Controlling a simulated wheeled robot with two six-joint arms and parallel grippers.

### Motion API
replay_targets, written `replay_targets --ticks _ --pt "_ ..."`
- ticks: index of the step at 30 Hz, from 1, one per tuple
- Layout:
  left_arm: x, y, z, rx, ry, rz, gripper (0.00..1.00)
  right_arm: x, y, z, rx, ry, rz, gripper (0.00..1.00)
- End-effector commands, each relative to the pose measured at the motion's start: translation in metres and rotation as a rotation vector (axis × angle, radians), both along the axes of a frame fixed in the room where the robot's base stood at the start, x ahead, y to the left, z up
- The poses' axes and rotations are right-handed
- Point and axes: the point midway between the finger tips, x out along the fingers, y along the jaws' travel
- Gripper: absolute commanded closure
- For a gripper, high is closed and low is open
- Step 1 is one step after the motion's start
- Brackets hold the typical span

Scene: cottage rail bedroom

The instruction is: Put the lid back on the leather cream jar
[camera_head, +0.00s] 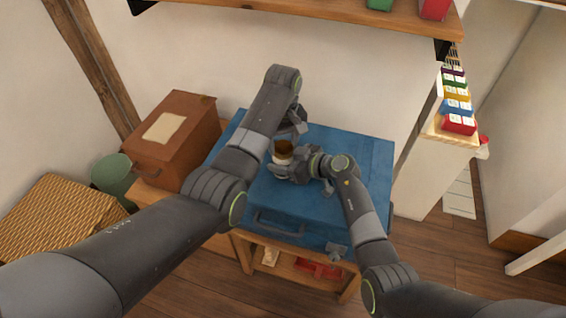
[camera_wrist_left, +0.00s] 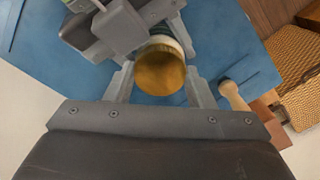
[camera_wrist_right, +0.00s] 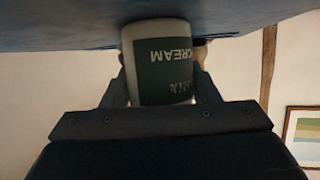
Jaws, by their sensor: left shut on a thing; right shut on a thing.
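The leather cream jar (camera_wrist_right: 160,60), white with a dark green label reading "CREAM", is at the blue case; in the right wrist view its base is close to the case top. My right gripper (camera_head: 283,171) is shut around the jar's side. The golden-brown lid (camera_wrist_left: 160,70) is over the jar's mouth, between the fingers of my left gripper (camera_wrist_left: 160,90), which is shut on it. The lid also shows in the head view (camera_head: 284,149). I cannot tell whether the lid is seated or slightly above the rim.
The blue case (camera_head: 365,160) lies on a low wooden table. A wooden-handled tool (camera_wrist_left: 234,95) lies on it near the lid. A brown box (camera_head: 180,135) stands to the left, with a green bin (camera_head: 112,174) and wicker basket (camera_head: 60,218). A shelf (camera_head: 290,18) hangs above.

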Motion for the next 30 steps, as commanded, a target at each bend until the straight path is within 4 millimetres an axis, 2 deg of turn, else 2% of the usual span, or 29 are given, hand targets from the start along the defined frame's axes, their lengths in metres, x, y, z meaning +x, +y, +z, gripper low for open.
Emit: replay_targets --ticks 3,8,19,20,21,24,30 --pt "-0.0006 0.0011 -0.0009 0.002 0.005 -0.165 0.79 0.0009 -0.0012 0.0 -0.002 -0.001 -0.004 1.0" --pt "-0.0004 0.0014 -0.001 0.003 0.005 -0.31 0.79 0.0009 -0.0014 0.0 -0.002 -0.001 -0.004 1.0" --pt "-0.0003 0.002 -0.0011 0.004 0.006 -0.346 0.79 0.001 -0.0017 -0.0001 -0.002 -0.001 -0.005 1.0" --pt "-0.0003 0.002 -0.0011 0.004 0.006 -0.346 0.49 0.0011 -0.0018 -0.0001 -0.002 -0.001 -0.005 1.0" --pt "-0.0003 0.002 -0.0011 0.004 0.006 -0.345 0.43 0.001 -0.0017 -0.0001 -0.002 -0.001 -0.005 1.0" --pt "-0.0003 0.0015 -0.001 0.003 0.004 -0.345 0.3 0.0008 -0.0013 0.0 -0.002 -0.002 -0.003 1.0" --pt "-0.0003 -0.0006 -0.0007 -0.001 0.002 -0.347 0.3 0.0002 0.0001 0.0001 0.0 -0.001 0.0 1.0"
